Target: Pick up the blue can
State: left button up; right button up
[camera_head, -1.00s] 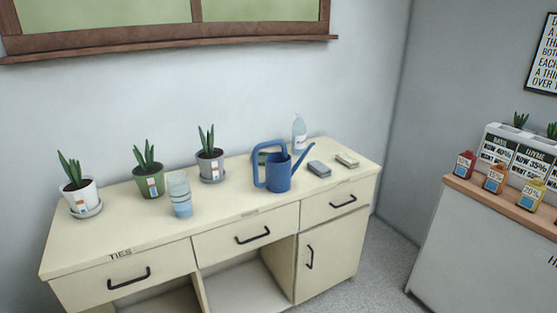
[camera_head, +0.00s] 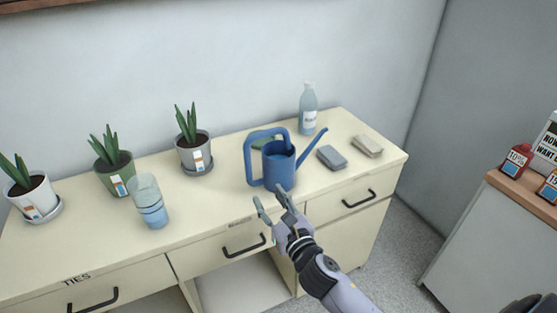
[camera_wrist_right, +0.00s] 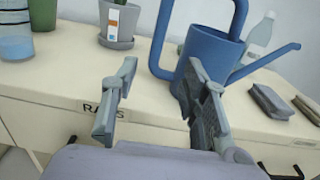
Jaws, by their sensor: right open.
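The blue can is a watering can (camera_head: 278,165) with a loop handle on its left and a long spout pointing right. It stands upright on the cream cabinet top (camera_head: 225,200). In the right wrist view the watering can (camera_wrist_right: 205,55) is just beyond the fingers, its lower body partly hidden by the right finger. My right gripper (camera_head: 272,204) is open and empty, in front of the can near the cabinet's front edge. It also shows in the right wrist view (camera_wrist_right: 158,103), with space between its fingers. My left gripper is not in view.
Left of the can are a clear blue-banded cup (camera_head: 149,203) and several potted plants, the nearest in a grey pot (camera_head: 193,155). A bottle (camera_head: 308,110) stands behind right. Grey (camera_head: 331,157) and beige (camera_head: 367,146) blocks lie right. Cabinet top before the can is clear.

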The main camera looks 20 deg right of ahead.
aim_at(250, 171)
jog(key=w, duration=0.7)
jog(key=shift+w+f+p, duration=0.1)
jog(key=shift+w+p, duration=0.15)
jog(key=shift+p, duration=0.05)
jog(key=shift+w+a, duration=0.2)
jog(key=shift+w, duration=0.6)
jog(key=w, duration=0.4)
jog(key=shift+w+a+p, duration=0.3)
jog(key=shift+w, duration=0.1)
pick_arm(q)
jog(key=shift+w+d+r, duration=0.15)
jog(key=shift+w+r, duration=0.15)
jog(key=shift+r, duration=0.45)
pick_arm(e)
jog(key=shift+c, duration=0.2)
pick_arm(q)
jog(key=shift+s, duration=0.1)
pick_arm(e)
grip_shut()
